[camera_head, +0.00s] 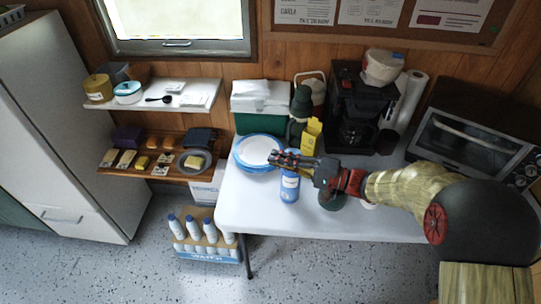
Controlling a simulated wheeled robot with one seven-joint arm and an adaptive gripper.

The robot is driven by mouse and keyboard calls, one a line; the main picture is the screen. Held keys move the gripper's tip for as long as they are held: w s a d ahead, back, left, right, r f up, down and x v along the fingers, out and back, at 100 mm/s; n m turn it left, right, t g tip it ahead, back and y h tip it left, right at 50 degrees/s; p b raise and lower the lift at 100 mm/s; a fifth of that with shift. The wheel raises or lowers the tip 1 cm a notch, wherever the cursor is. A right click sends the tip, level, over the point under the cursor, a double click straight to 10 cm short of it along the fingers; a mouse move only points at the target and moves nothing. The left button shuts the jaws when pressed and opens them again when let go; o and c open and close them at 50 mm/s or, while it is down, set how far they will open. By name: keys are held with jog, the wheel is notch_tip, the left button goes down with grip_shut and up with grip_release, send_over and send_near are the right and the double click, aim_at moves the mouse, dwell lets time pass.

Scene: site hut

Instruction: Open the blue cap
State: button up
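A blue bottle (290,188) with a pale label stands upright near the front of the white table, left of its middle. My arm reaches in from the right, and my gripper (279,158) points left across the top of the bottle. The gripper hides most of the bottle's upper end; a bit of blue shows just behind the fingers. I cannot tell whether the fingers touch the cap, or whether they are open or shut.
Blue-rimmed plates (258,150) lie left of the bottle. A yellow carton (311,137), a green flask (300,105), a coffee maker (358,115) and a toaster oven (475,145) stand behind. A dark green round item (332,200) is right of the bottle. The table's front left is clear.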

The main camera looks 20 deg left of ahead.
jog(key=shift+a, duration=0.35)
grip_shut()
